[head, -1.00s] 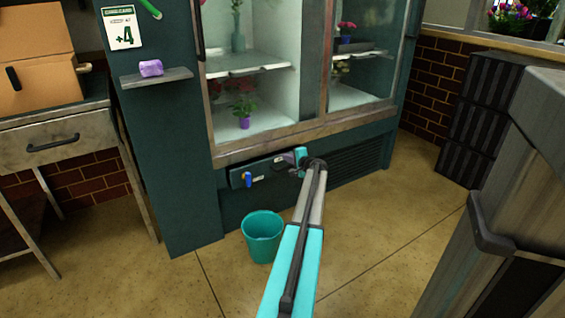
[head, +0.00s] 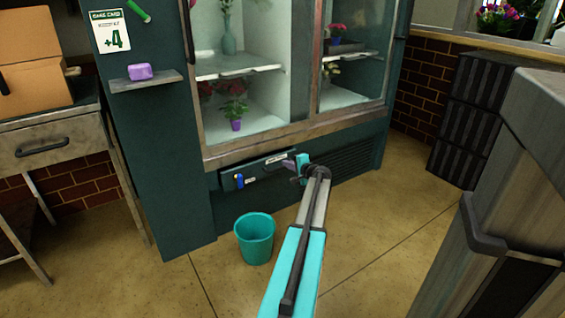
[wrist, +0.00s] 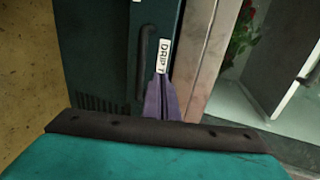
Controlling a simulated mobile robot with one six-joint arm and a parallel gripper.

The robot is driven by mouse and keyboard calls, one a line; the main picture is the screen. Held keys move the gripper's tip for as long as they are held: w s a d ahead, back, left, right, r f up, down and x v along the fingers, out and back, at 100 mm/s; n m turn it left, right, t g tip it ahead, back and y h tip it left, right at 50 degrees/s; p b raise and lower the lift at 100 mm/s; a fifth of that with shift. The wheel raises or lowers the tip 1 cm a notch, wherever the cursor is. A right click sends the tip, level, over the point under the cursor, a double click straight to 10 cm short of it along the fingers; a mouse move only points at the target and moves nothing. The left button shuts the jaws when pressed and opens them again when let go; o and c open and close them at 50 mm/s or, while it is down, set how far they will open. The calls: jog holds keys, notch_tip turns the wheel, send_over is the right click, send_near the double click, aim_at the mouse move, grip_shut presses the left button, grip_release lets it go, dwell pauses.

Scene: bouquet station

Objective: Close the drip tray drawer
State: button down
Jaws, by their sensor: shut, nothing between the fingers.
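The drip tray drawer (head: 256,174) is the dark teal front low on the flower cooler, with a white label and a blue tag at its left. It sits close to the cooler face; I cannot tell whether a small gap is left. In the wrist view its dark handle (wrist: 145,62) and the label reading "DRIP T" (wrist: 163,56) show. My gripper (head: 288,165) is at the drawer's right end, its purple fingers shut and empty. In the wrist view the fingertips (wrist: 160,80) overlap the label's end, beside the handle; contact is unclear.
A teal bucket (head: 255,240) stands on the floor in front of the cooler, left of my arm. Dark stacked crates (head: 475,120) stand at the right wall. A metal-framed table (head: 60,140) is at the left. The floor between cooler and crates is clear.

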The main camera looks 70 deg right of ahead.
jog(key=p+v, duration=0.1)
jog(key=v, duration=0.5)
jog(key=shift+s+a+p, duration=0.15)
jog(key=shift+a+p, duration=0.05)
jog(key=shift+p, duration=0.15)
jog(key=shift+r, duration=0.1)
